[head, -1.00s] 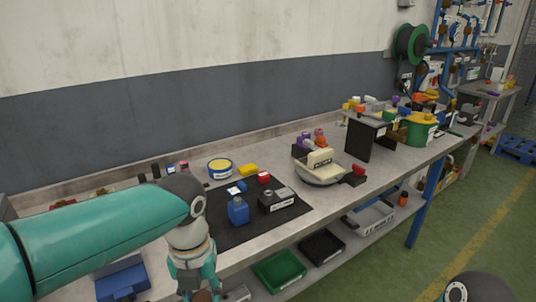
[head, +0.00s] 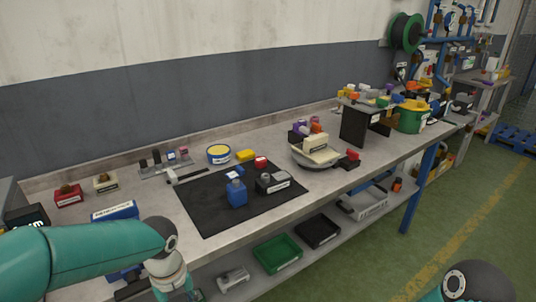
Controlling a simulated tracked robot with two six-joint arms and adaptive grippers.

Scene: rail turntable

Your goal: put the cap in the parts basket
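I cannot tell for sure which thing is the cap. A small red piece (head: 261,162) lies at the back edge of the black mat (head: 205,212). A blue bottle (head: 236,193) with a small pale and blue piece (head: 233,175) at its top stands on the mat, beside a dark labelled block (head: 273,182). A round grey bowl-like container (head: 312,160) holding a cream block and coloured parts stands right of the mat; whether it is the parts basket is unclear. My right gripper is not visible.
A blue-labelled tin (head: 219,154) and yellow block (head: 246,155) stand behind the mat. A red block (head: 352,155) is beside the bowl. A dark upright panel (head: 355,126) stands farther right. Green (head: 277,254) and black trays (head: 318,232) sit on the lower shelf.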

